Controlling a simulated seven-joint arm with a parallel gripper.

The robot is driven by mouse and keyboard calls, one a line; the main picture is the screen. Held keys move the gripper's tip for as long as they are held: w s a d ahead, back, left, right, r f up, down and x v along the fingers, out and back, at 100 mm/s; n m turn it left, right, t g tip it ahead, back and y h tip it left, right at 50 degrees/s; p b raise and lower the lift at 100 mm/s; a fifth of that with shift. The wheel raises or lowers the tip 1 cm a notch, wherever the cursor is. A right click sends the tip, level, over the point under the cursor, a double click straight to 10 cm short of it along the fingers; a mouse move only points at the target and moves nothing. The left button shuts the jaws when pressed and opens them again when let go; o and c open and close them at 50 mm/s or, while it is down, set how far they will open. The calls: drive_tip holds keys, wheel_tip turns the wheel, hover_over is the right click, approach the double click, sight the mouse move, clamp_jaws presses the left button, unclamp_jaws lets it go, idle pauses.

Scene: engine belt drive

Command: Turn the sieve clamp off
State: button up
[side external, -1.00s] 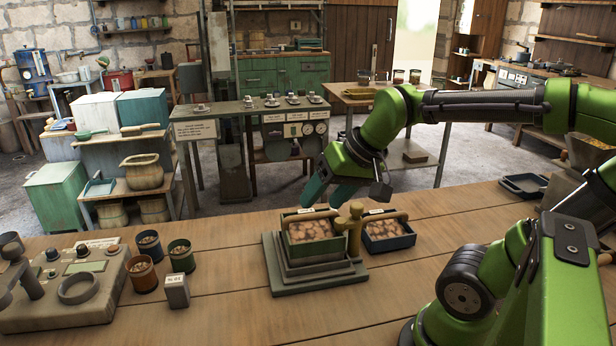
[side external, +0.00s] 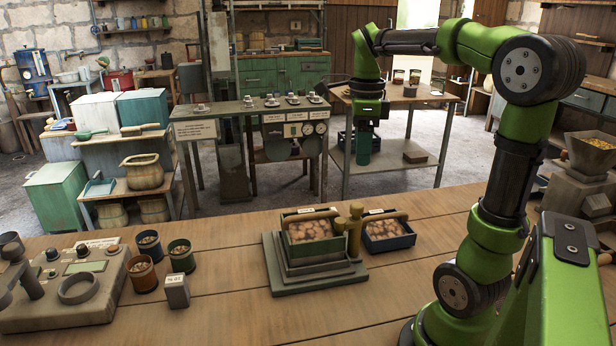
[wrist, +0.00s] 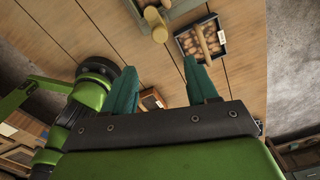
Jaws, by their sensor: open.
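The sieve stack (side external: 312,240) stands on a stepped grey base on the wooden bench, with a green-framed top tray of brown lumps. The sieve clamp (side external: 355,225) is a brass-coloured post with a rounded knob at the stack's right side. It also shows at the top of the wrist view (wrist: 157,24). Bars extend across the tops of the trays near it; where they join is unclear. My gripper (side external: 364,152) hangs behind and above the bench, apart from the clamp. Its teal fingers (wrist: 161,88) are open, spread and empty in the wrist view.
A blue tray of brown lumps (side external: 388,238) sits right of the clamp. Cups (side external: 142,273) and a small labelled block (side external: 176,291) stand left, beside a control panel (side external: 85,290). A hopper (side external: 590,155) stands at right. The bench front is largely clear.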

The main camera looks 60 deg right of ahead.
sight(358, 205)
wheel_tip(358, 205, down, 13)
idle(0.3)
drive_tip(key=c, duration=1.1)
